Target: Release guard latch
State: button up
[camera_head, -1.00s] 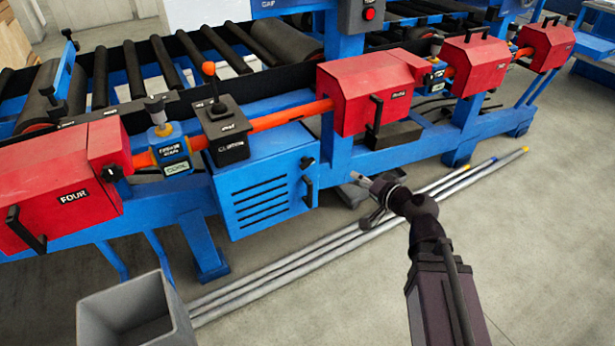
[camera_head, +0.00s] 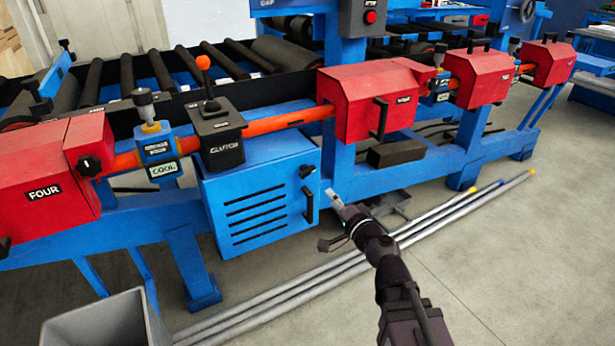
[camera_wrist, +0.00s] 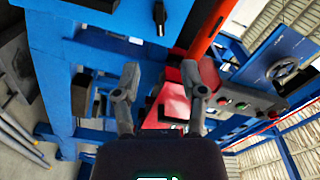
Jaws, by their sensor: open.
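Several red guards line the machine: one labelled FOUR (camera_head: 45,178) at the left, one in the middle (camera_head: 370,98) with a black handle (camera_head: 380,118), and more at the right. A small black turn knob (camera_head: 307,168) is on the blue cabinet (camera_head: 262,205), above a black handle (camera_head: 309,205). I cannot tell which part is the guard latch. My gripper (camera_head: 334,199) is open and empty, just right of the cabinet handle in the picture. In the wrist view its fingers (camera_wrist: 161,82) are apart, and a black knob (camera_wrist: 160,17) shows beyond them.
A clutch lever box (camera_head: 217,130) with an orange ball stands on the cabinet. Long metal pipes (camera_head: 330,280) lie on the floor by the machine's base. A grey bin (camera_head: 105,320) stands at the lower left. Open floor (camera_head: 530,260) lies to the right.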

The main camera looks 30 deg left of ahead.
aim_at(309, 174)
jog(key=shift+w+a, duration=0.1)
jog(key=shift+a, duration=0.05)
jog(key=x, duration=1.3)
jog(key=shift+a, duration=0.25)
grip_shut()
